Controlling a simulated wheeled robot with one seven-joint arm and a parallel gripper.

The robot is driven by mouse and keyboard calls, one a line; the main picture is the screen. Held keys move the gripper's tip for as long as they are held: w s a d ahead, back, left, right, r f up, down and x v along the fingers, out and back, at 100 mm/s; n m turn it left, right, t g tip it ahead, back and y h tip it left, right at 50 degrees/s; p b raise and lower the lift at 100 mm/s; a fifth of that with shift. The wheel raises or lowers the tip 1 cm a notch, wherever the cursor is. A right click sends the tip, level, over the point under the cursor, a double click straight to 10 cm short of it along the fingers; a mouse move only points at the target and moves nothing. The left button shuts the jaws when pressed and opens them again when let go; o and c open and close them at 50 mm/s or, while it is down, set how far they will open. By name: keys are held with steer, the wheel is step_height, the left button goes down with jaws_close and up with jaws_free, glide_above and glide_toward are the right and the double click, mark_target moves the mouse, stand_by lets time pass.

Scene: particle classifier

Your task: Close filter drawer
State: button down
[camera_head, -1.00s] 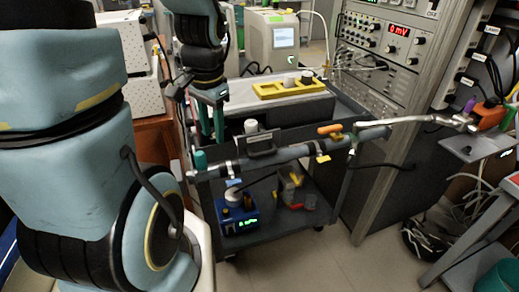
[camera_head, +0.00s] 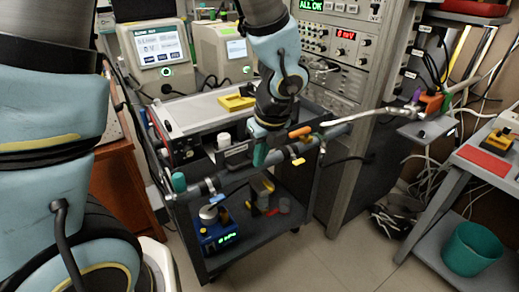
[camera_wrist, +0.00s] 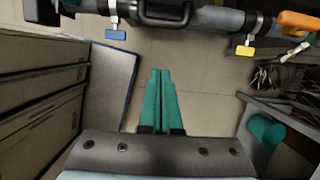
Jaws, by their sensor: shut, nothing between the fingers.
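A dark box-like part with a black handle (camera_head: 237,157), likely the filter drawer, sits on the grey pipe (camera_head: 212,186) along the cart's near side. The black handle also shows at the top of the wrist view (camera_wrist: 165,14). I cannot tell how far the drawer stands out. My gripper (camera_head: 259,158) has teal fingers, just right of the handle in the head view. In the wrist view, my gripper (camera_wrist: 160,72) is shut and empty, its fingertips below the handle in the picture with floor behind them. Contact with the pipe or drawer is not visible.
The pipe carries a blue tag (camera_wrist: 116,35), a yellow tag (camera_wrist: 245,51) and an orange valve handle (camera_head: 300,132). A blue pump (camera_head: 218,234) stands on the cart's lower shelf. A rack (camera_head: 345,75) stands behind right. A teal bin (camera_head: 472,249) is at right.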

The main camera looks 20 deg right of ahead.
mark_target(248, 163)
steer(key=shift+w+a+f+p, duration=0.15)
steer(key=shift+w+a+f, duration=0.05)
steer(key=shift+w+f, duration=0.7)
steer(key=shift+w+a+f+p, duration=0.1)
steer(key=shift+w+a+f, duration=0.1)
steer(key=shift+w+f, duration=0.75)
steer(key=shift+w+a+f+p, duration=0.2)
steer(key=shift+w+f, duration=0.55)
steer(key=shift+f, duration=0.25)
